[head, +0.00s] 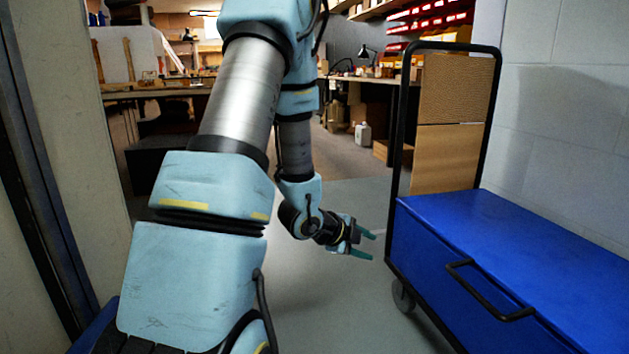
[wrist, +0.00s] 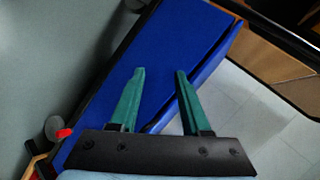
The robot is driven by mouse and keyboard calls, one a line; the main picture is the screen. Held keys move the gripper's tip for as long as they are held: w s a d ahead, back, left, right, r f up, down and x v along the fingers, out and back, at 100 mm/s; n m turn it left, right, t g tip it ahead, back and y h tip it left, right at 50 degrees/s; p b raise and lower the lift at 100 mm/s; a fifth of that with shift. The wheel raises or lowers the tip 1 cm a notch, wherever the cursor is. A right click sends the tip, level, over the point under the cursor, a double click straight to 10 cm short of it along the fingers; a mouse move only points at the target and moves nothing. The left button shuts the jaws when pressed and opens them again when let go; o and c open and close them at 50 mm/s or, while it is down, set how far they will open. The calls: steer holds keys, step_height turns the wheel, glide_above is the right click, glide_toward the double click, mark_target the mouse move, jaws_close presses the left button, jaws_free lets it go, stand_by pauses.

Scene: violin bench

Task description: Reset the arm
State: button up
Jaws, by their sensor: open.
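My gripper (head: 368,245) has green fingers and points to the right in the head view, above the grey floor and just left of the blue cart. In the wrist view my gripper (wrist: 160,76) has its two fingers spread apart with nothing between them. The blue cart lies beyond the fingertips there. My light blue arm reaches up and then down across the middle of the head view and hides part of the room behind it.
The blue cart (head: 540,245) with a black handle frame (head: 399,150) stands close on the right, against a white wall (head: 565,100). Cardboard (head: 450,120) stands behind the frame. A workbench (head: 160,93) and shelves are at the back. Grey floor (head: 340,300) is clear below my gripper.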

steer(key=a+r+n+y+p, duration=0.2)
steer(key=a+r+n+y, duration=0.3)
steer(key=a+n, duration=0.35)
steer(key=s+a+r+n+g+y+p, duration=0.4)
steer(key=s+a+r+n, duration=0.4)
steer(key=s+a+n, duration=0.45)
step_height(320, 180, up, 38)
steer(key=s+d+n+p, duration=0.1)
steer(key=n+p, duration=0.1)
steer(key=p, duration=3.5)
steer(key=shift+d+p, duration=0.3)
steer(key=shift+p, duration=0.1)
